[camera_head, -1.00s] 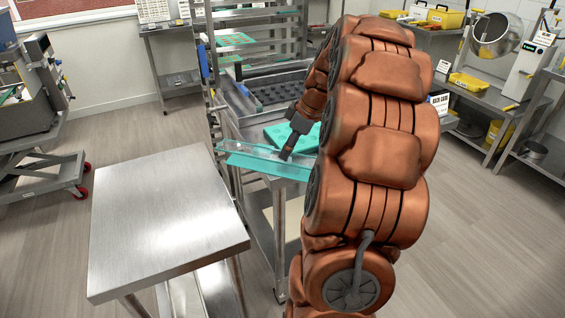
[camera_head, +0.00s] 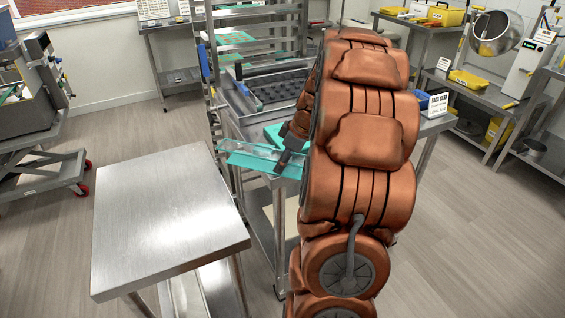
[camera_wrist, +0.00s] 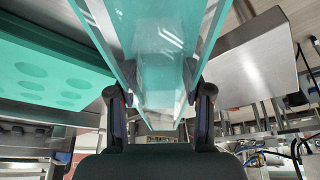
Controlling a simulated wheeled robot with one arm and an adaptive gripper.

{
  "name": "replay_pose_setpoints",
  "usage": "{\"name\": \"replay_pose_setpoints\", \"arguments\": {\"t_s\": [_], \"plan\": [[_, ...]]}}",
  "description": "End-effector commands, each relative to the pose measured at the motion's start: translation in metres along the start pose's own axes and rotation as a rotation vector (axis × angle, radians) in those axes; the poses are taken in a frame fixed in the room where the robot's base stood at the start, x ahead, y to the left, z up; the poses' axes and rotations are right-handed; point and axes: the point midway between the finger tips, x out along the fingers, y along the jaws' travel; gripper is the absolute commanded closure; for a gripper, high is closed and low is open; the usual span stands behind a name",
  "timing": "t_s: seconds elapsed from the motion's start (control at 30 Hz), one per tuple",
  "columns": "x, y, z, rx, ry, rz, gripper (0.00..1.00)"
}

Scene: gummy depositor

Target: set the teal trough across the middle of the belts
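The teal trough (camera_head: 250,160) is a long channel with clear-looking walls. In the head view it lies at a slant over the near end of a steel cart, left of my arm, its right part hidden by the arm. In the wrist view the trough (camera_wrist: 160,75) runs between my two fingers, which bear on its side walls. My gripper (camera_wrist: 160,105) is shut on it; in the head view my gripper (camera_head: 287,165) is partly hidden. I cannot make out the belts for certain in either view.
A bare steel table (camera_head: 165,220) stands front left. A teal mould sheet (camera_wrist: 45,70) with round hollows lies beside the trough on the cart. A dark-pocketed tray (camera_head: 275,88) is behind it.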

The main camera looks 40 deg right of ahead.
Motion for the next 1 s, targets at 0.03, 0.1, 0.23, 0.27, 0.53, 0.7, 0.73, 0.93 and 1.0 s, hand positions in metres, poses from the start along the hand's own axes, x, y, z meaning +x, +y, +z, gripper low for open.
{"name": "replay_pose_setpoints", "arguments": {"t_s": [0.03, 0.1, 0.23, 0.27, 0.53, 0.7, 0.73, 0.93, 1.0], "plan": [[0.000, 0.000, 0.000, 0.000, 0.000, 0.000, 0.66], [0.000, 0.000, 0.000, 0.000, 0.000, 0.000, 0.73], [0.000, 0.000, 0.000, 0.000, 0.000, 0.000, 0.87], [0.000, 0.000, 0.000, 0.000, 0.000, 0.000, 0.90], [0.000, 0.000, 0.000, 0.000, 0.000, 0.000, 1.00], [-0.006, 0.000, -0.003, -0.003, 0.001, 0.001, 1.00], [-0.009, 0.001, -0.004, -0.003, 0.001, 0.002, 1.00], [-0.024, 0.001, -0.010, -0.002, 0.001, 0.003, 1.00], [-0.029, 0.000, -0.013, -0.002, 0.001, 0.001, 1.00]]}}
